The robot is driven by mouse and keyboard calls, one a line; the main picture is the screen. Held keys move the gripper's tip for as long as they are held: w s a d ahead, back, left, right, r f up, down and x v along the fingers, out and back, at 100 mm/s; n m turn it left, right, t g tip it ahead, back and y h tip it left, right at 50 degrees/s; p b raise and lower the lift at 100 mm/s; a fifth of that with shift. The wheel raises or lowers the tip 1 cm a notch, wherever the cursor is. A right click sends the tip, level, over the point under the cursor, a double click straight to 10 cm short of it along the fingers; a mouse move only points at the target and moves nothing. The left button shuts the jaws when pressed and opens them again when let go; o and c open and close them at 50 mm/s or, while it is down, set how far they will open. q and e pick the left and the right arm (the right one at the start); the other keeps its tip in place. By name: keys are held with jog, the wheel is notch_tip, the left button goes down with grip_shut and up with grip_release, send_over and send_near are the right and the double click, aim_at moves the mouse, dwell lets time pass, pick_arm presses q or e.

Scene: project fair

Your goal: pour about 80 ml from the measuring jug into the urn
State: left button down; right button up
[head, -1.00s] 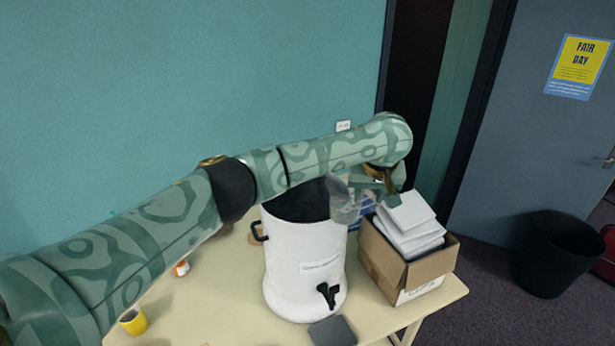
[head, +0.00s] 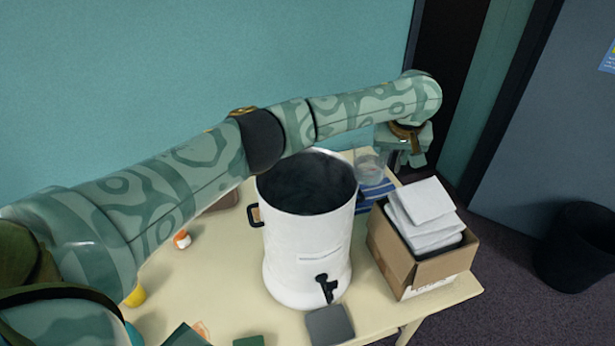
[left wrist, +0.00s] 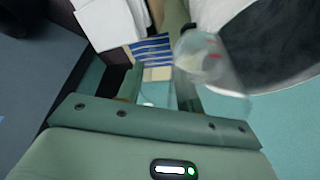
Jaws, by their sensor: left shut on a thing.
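The measuring jug (head: 369,168) is clear and looks about upright in the head view, just right of the urn's rim. My left gripper (head: 394,158) is shut on it from its right side. In the left wrist view the clear jug (left wrist: 208,65) shows with red marks, beside my left gripper's fingers (left wrist: 158,92). The level inside it cannot be read. The urn (head: 300,255) is a white cylinder with a black tap and a side handle. It stands open on the table, its inside dark. My right gripper is not in view.
A cardboard box (head: 402,265) with white packs (head: 428,212) stands right of the urn. A blue-striped item (head: 373,200) lies behind it. A grey square pad (head: 330,324) lies before the tap. Left on the cream table (head: 215,265) are an orange-and-white item (head: 182,239) and a yellow cup (head: 135,295).

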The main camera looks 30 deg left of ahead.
aim_at(353, 149)
pick_arm(q)
jog(key=shift+a+r+h, duration=0.3)
jog(key=shift+r, duration=0.05)
jog(key=shift+s+a+r+t+h, duration=0.4)
jog(key=shift+s+a+r+h, duration=0.1)
jog(key=shift+r, duration=0.15)
jog(key=shift+s+a+h, duration=0.2)
jog(key=shift+h, duration=0.1)
jog(key=shift+s+a+n+t+h, duration=0.1)
jog(key=shift+a+n+t+h, duration=0.2)
jog(key=shift+a+t+h, duration=0.15)
jog(key=shift+s+a+t+h, duration=0.25)
jog(key=shift+s+a+h, duration=0.05)
jog(key=shift+a+h, duration=0.6)
jog(key=shift+s+a+r+n+t+h, duration=0.2)
jog(key=shift+s+a+r+h, duration=0.05)
jog(key=shift+a+r+h, duration=0.2)
jog(key=shift+s+a+r+n+t+h, duration=0.2)
jog(key=shift+s+a+r+h, duration=0.1)
jog(key=shift+a, duration=0.15)
jog(key=shift+s+a+f+t+h, duration=0.1)
jog(key=shift+s+a+t+h, duration=0.05)
jog(key=shift+a+t+h, duration=0.45)
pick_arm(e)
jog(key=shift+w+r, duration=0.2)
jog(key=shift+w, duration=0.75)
pick_arm(q)
jog(key=shift+s+a+n+h, duration=0.1)
jog(key=shift+a+n+h, duration=0.15)
jog(key=shift+h, duration=0.45)
